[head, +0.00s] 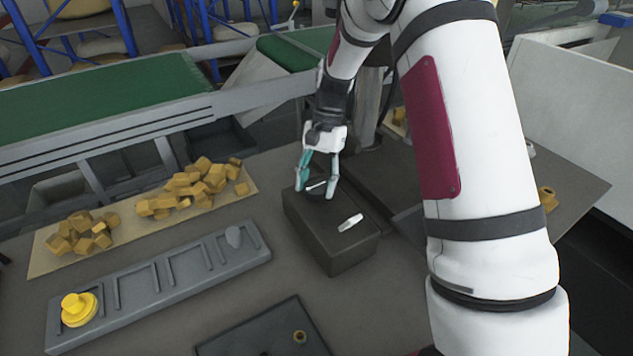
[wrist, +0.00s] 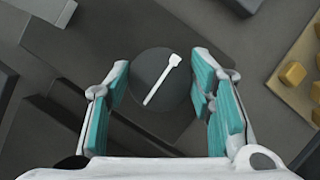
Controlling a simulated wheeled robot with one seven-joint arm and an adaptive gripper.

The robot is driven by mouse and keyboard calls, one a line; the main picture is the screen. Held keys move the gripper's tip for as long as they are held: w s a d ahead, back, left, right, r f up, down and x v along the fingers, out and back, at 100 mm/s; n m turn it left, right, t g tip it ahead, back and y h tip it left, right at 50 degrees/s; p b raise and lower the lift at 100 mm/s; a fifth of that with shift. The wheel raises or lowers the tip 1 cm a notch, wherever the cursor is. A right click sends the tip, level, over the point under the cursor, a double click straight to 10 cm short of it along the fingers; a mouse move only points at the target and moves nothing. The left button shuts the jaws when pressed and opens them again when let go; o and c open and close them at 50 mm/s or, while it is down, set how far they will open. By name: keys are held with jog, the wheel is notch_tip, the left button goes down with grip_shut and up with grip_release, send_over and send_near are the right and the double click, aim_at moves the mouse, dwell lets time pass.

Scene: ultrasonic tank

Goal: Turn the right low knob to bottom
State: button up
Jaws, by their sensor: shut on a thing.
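A dark round knob (wrist: 148,72) with a white pointer bar lies between the two teal finger pads of my gripper (head: 318,188) in the wrist view. The bar slants from lower left to upper right there, its wider end at the upper right. In the head view my gripper reaches down to the far end of a dark box (head: 330,252), with its fingers on either side of this knob. My gripper is shut on the knob. A second white pointer (head: 350,222) shows on the box's nearer end, apart from my gripper. I cannot tell the knobs' names from these views.
A grey slotted tray (head: 185,293) with a yellow knob-like piece (head: 76,308) lies left of the box. Several yellow-brown blocks (head: 190,185) lie on a tan mat behind it. A dark plate (head: 262,335) lies in front. A green conveyor (head: 90,95) runs behind.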

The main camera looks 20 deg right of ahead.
jog(key=o, duration=1.2)
jog(key=shift+c, duration=0.2)
jog(key=v, duration=0.7)
jog(key=shift+d+r, duration=0.1)
jog(key=shift+r, duration=0.1)
